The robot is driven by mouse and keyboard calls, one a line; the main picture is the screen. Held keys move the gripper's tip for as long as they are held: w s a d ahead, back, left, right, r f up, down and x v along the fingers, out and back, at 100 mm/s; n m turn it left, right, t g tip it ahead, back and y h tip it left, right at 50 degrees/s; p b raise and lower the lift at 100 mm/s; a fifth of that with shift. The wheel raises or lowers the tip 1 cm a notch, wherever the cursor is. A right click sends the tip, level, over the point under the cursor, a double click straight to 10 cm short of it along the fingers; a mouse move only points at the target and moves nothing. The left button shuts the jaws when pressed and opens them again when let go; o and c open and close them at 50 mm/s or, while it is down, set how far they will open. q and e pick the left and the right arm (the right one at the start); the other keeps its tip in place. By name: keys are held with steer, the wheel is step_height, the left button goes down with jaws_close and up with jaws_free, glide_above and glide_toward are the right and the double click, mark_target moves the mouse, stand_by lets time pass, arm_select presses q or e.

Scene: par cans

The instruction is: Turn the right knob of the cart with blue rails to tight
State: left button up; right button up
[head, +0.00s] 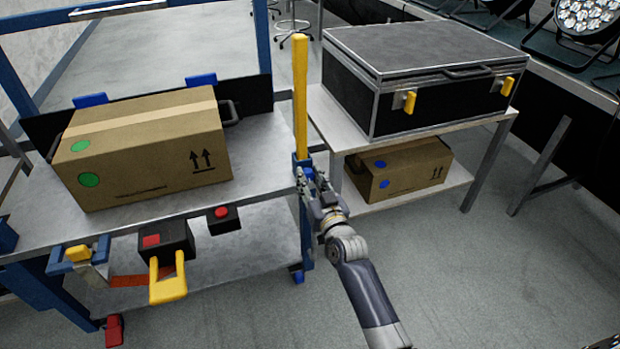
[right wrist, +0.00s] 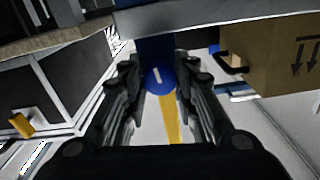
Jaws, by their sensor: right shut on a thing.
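The cart with blue rails (head: 262,35) fills the left of the head view, with a grey deck (head: 262,150). At its right corner a blue knob (head: 301,162) sits at the foot of a yellow upright bar (head: 300,95). My right gripper (head: 310,184) reaches the knob from the front and is shut on it. In the right wrist view the round blue knob (right wrist: 158,80) with a short white mark lies between the fingers, and the mark is slightly tilted. The fingers partly hide the knob in the head view. My left gripper is not in view.
A cardboard box (head: 145,150) stands on the cart deck. A black box with a yellow handle (head: 168,282) hangs at the cart's front edge. To the right, a table (head: 400,147) carries a black case (head: 425,75); another box (head: 400,168) sits below. The floor at front right is clear.

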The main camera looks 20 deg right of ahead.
steer(key=o, duration=1.1)
steer(key=shift+c, duration=0.2)
steer(key=shift+s+f, duration=0.1)
steer(key=shift+s, duration=0.35)
steer(key=s, duration=1.1)
steer(key=shift+d, duration=0.2)
steer(key=shift+s, duration=0.1)
